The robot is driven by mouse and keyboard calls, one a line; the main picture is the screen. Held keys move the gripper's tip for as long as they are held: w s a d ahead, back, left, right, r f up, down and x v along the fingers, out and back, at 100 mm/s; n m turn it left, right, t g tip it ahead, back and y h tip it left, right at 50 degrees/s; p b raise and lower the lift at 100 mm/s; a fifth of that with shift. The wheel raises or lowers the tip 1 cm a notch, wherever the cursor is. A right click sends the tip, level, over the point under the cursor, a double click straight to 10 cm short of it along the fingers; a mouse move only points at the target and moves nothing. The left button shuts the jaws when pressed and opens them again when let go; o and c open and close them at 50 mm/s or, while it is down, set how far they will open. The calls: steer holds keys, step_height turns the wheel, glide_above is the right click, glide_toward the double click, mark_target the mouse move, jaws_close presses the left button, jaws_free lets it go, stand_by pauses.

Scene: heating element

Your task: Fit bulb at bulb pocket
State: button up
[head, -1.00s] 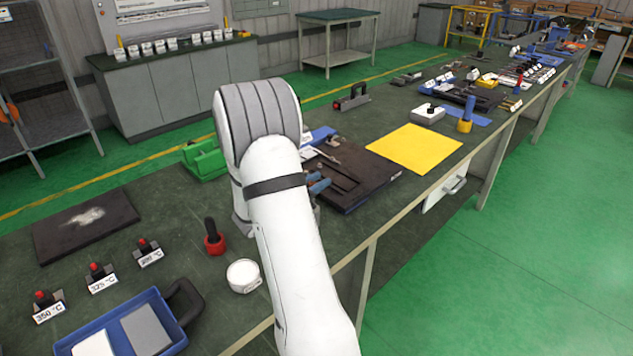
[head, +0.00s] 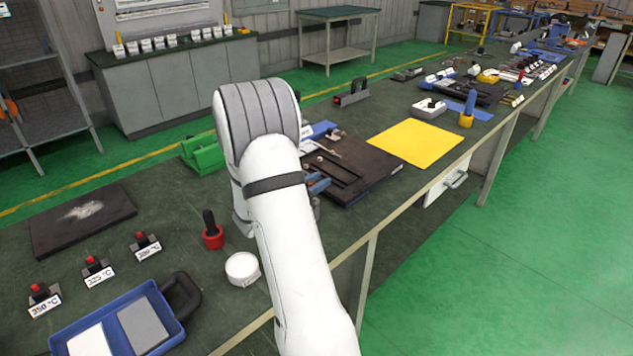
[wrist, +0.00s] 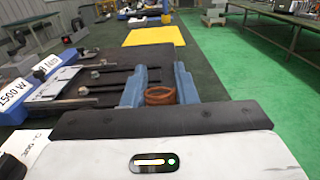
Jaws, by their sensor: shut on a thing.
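My gripper (wrist: 159,82) shows in the wrist view with its two blue fingers on either side of a copper-brown coiled piece (wrist: 160,96). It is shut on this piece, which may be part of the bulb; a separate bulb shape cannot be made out. Beyond the fingers lies a dark board (wrist: 150,55) with thin rods and small metal fittings on its left part. The board also shows in the head view (head: 372,172), where my arm hides most of the gripper (head: 318,184) at the board's near left edge. I cannot identify the bulb pocket.
A yellow sheet (head: 418,145) lies beyond the board. White labelled blocks, one reading 1500 W (wrist: 15,98), stand left of the gripper. A red-based tool (head: 213,236), a white round tin (head: 242,268) and a blue tray (head: 118,325) are on the bench left of my arm.

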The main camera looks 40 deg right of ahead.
steer(key=shift+s+f+b, duration=0.1)
steer(key=shift+f+b, duration=0.8)
steer(key=shift+f, duration=0.3)
